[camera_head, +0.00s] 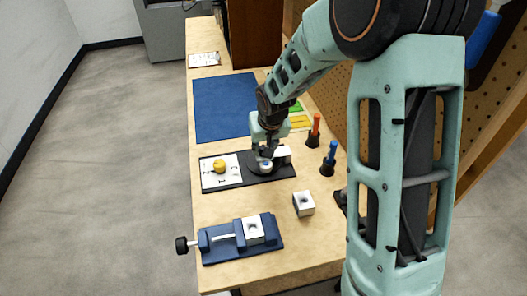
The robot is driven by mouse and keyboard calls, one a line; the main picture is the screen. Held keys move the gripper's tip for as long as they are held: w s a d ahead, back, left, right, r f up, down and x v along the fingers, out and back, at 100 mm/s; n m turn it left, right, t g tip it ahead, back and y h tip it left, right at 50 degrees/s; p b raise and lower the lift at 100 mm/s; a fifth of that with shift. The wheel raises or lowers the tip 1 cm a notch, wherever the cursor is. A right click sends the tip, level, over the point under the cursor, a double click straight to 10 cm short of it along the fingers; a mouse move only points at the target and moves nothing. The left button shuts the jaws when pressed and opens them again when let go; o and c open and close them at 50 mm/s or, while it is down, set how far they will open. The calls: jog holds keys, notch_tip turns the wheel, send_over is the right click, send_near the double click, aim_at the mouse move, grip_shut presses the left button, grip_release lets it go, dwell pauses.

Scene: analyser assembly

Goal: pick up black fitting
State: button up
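My gripper (266,157) points down over a black base plate (232,184) on the wooden table. Its fingertips are at a small round part with a white and blue top (265,167). That part sits on a dark round seat on the plate. The fingers are small here, so I cannot tell whether they touch or hold it. I cannot clearly single out a black fitting; some dark parts lie around and under the fingers, partly hidden by my gripper.
A yellow knob (219,166) sits on the plate's white panel. A blue vise (240,238) holds a white block; another white block (304,203) stands nearby. Red-handled (315,128) and blue-handled (330,156) tools stand upright at right. A blue mat (222,107) lies behind.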

grip_shut()
jog(key=shift+r+p, duration=0.4)
jog(key=shift+r, duration=0.1)
notch_tip(320, 180, up, 3)
jog(key=shift+s+r+p, duration=0.1)
jog(key=shift+s+p, duration=0.05)
jog(key=shift+p, duration=0.95)
jog(key=s+r+p, duration=0.1)
jog(key=s+r, duration=0.3)
jog(key=s, duration=0.3)
jog(key=s+a+r+p, duration=0.1)
jog(key=s+r+p, duration=0.1)
jog(key=s+r, duration=0.2)
jog(key=shift+s+r+p, duration=0.3)
jog(key=shift+s, duration=1.1)
